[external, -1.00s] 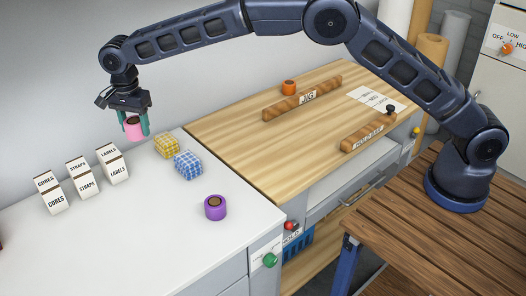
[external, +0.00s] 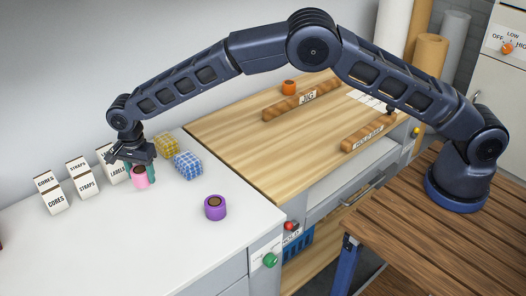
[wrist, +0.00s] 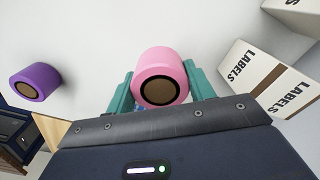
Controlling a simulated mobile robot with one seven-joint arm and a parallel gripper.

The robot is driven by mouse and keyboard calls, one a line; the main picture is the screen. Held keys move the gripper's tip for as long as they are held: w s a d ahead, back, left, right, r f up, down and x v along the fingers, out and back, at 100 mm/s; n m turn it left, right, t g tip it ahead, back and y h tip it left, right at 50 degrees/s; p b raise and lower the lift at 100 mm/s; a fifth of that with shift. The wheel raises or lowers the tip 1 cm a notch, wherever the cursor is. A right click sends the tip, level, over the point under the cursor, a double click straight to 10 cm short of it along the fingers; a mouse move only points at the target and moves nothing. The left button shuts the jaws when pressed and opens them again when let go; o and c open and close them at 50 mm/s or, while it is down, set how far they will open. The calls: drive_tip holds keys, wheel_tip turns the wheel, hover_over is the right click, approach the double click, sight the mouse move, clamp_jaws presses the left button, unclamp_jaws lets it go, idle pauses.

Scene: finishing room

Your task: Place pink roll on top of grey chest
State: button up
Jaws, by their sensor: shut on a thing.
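The pink roll (external: 141,180) is between the teal fingers of my gripper (external: 142,175), low over the white top of the grey-sided chest (external: 125,250) at the left. The wrist view shows the pink roll (wrist: 180,58), with its brown core facing the camera, and a finger of my gripper (wrist: 160,92) on each side of it. My gripper is shut on the roll. I cannot tell whether the roll's underside touches the chest top.
White boxes marked CORES (external: 55,203), STRAPS (external: 87,187) and LABELS (external: 117,172) stand left of the roll. Yellow (external: 166,145) and blue (external: 188,165) checked blocks sit right of it. A purple roll (external: 215,212) stands nearer the front. The chest's front left top is clear.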

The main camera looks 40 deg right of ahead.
sight(147, 195)
drive_tip(key=shift+f, duration=2.55)
drive_tip(key=shift+f, duration=0.15)
drive_tip(key=o, duration=1)
wheel_tip(147, 195, up, 12)
drive_tip(key=shift+r, duration=0.15)
